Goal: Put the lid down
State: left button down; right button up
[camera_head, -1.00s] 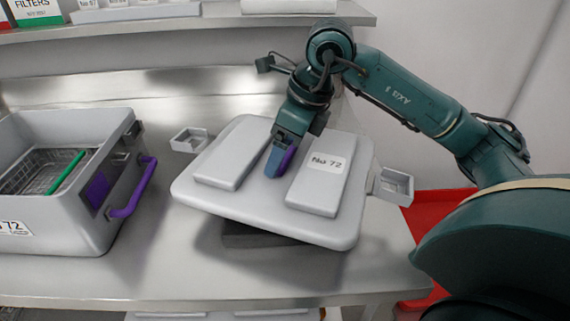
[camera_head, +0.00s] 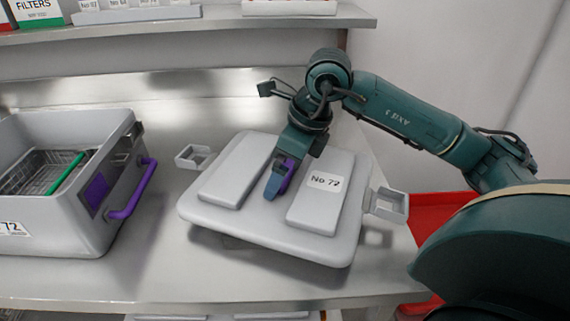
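The grey lid (camera_head: 240,217) carries two raised pads and a label "No 72", with a square latch loop at each side. It is over the right part of the steel table, slightly tilted in the picture. My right gripper (camera_head: 277,182) is at the middle of the lid, between the pads, with its fingers around a purple handle there. Whether the lid's underside touches the table is hidden; its lower edge looks close to the surface. My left gripper is out of view.
An open grey container (camera_head: 70,235) with a purple side handle (camera_head: 135,190) stands at the left, holding a wire basket (camera_head: 40,175) with a green bar. A shelf (camera_head: 200,25) runs above the back. A red bin (camera_head: 440,215) is at the right, below table height.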

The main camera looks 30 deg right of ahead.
jog(key=shift+r, duration=0.25)
jog(key=p+v, duration=0.1)
jog(key=v, duration=1)
jog(key=shift+r, duration=0.4)
jog(key=shift+s, duration=0.15)
